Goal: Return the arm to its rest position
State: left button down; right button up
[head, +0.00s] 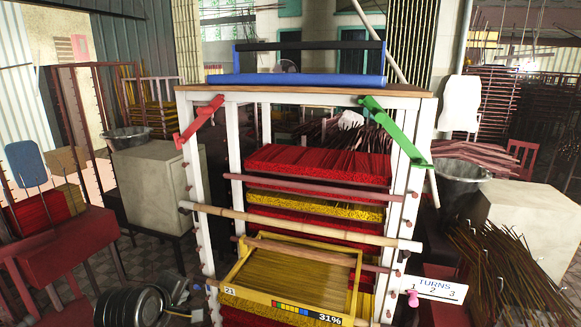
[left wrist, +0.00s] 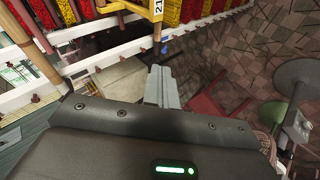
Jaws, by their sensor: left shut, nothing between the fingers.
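My left gripper (left wrist: 164,76) is shut and empty in the left wrist view, its grey fingers together over open floor. In the head view my dark left arm comes in low at the left, with the gripper (head: 190,313) at the bottom edge, beside the rack's left post. The white-posted rack (head: 197,185) stands in the middle, with red and yellow incense bundles on its levels. A yellow-framed tray (head: 240,296) marked 21 and 31% sits low at its front. In the left wrist view the fingers look apart from the rack. My right gripper is not in view.
A red arm (head: 199,122) and a green arm (head: 395,132) are on the rack's upper posts. A TURNS sign (head: 433,289) stands at right. Boxes with dark bowls flank the rack. A red bench (head: 65,245) stands at left and loose sticks (head: 510,270) at right.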

pick_arm(q)
jog(key=s+f+m+g, duration=0.2)
jog(key=s+f+m, duration=0.3)
jog(key=s+f, duration=0.4)
jog(key=s+f+m+g, duration=0.2)
jog(key=s+f+m, duration=0.35)
jog(key=s, duration=0.65)
jog(key=s+f+m+g, duration=0.2)
jog(key=s+f+m, duration=0.3)
jog(key=s+f, duration=0.4)
notch_tip(320, 180, down, 28)
jog(key=s+g+b, duration=0.2)
jog(key=s+b, duration=0.1)
jog(key=s+a+f+b, duration=0.2)
jog(key=s+f, duration=1.4)
jog(key=f, duration=0.2)
jog(key=shift+f+g, duration=0.25)
jog(key=shift+g, duration=0.15)
